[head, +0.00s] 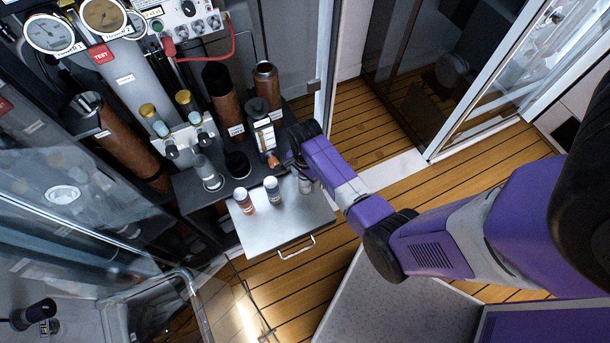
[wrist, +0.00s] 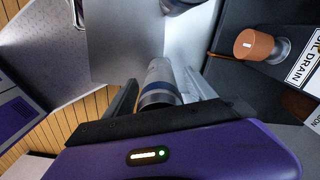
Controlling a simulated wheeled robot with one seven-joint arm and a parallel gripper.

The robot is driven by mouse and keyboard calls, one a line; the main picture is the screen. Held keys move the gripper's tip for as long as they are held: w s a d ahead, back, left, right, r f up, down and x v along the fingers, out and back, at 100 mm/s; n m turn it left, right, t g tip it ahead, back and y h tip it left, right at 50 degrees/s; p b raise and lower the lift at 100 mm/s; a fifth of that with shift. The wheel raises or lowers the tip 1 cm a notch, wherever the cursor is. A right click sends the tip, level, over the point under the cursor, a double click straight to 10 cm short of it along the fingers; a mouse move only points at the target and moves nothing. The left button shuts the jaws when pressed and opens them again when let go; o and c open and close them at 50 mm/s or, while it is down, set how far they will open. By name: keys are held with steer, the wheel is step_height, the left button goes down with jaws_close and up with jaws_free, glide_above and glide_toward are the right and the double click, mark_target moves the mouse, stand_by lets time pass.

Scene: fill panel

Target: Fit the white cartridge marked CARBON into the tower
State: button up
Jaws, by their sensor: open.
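My gripper (wrist: 162,92) is open, with its two fingers on either side of a pale cartridge with a dark blue band (wrist: 158,82) in the wrist view. Its marking is not readable. In the head view my gripper (head: 298,170) is at the right edge of the pull-out tray, mostly hidden by my arm. Two more white cartridges stand on the tray, one with a reddish-brown band (head: 243,201) and one with a dark band (head: 272,189). None can be read as CARBON. A black-topped upright unit with a white label (head: 265,133), possibly the tower, stands behind the tray.
The metal tray (head: 290,222) has bare space at its front and a handle (head: 296,248). A copper-coloured knob (wrist: 254,46) sticks out beside my gripper. A black cap-like ring (head: 238,165) sits on the dark shelf. Brown cylinders (head: 222,100), gauges and a red hose (head: 222,55) are behind.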

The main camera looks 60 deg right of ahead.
jaws_close()
stand_by(0.3)
step_height(320, 180, up, 20)
stand_by(0.5)
